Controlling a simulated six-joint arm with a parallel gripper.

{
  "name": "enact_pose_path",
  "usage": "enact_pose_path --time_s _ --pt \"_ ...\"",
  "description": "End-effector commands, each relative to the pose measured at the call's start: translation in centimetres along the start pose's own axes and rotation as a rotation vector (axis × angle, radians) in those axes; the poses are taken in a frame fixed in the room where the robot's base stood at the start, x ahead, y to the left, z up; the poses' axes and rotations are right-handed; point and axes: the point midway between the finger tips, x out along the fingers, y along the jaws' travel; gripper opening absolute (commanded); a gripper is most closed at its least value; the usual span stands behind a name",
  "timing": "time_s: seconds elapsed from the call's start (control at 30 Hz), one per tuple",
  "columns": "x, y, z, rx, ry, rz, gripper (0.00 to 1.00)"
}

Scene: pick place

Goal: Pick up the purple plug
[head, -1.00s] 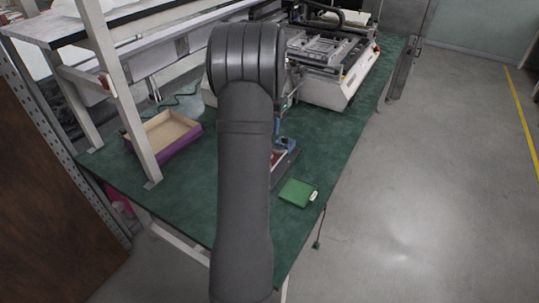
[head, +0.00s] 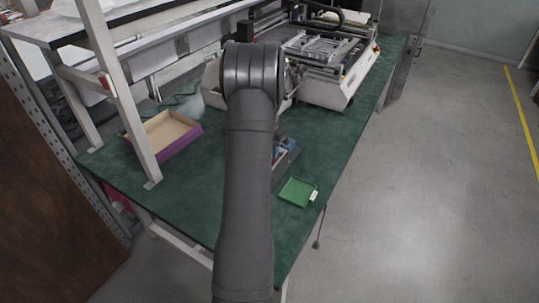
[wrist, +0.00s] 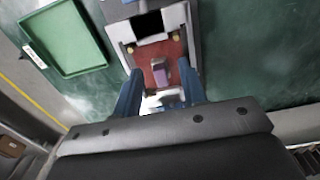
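The purple plug (wrist: 160,73) stands in a reddish recess of a grey fixture (wrist: 184,19) in the wrist view. It lies between the lines of my two blue fingers, with visible gaps at both sides. My gripper (wrist: 161,84) is open, and no contact with the plug shows. How high the fingertips are above it I cannot tell. In the head view my arm hides the plug and most of the fixture; a part of the fixture (head: 287,158) shows right of the arm.
An open purple-sided box (head: 166,136) stands at the left by a shelf post (head: 128,108). A machine (head: 326,70) stands behind. Green table (head: 335,140) is bare at the right.

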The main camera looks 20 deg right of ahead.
Motion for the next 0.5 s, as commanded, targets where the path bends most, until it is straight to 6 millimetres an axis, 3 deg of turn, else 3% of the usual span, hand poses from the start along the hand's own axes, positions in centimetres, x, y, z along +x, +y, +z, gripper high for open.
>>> enact_pose_path --time_s 0.13,0.33,0.5 --pt "-0.07 0.00 -0.01 0.000 0.001 0.000 0.38" --pt "-0.09 0.00 0.00 0.000 0.000 0.000 0.00" --pt "-0.10 0.00 0.00 0.000 0.000 0.000 0.00"
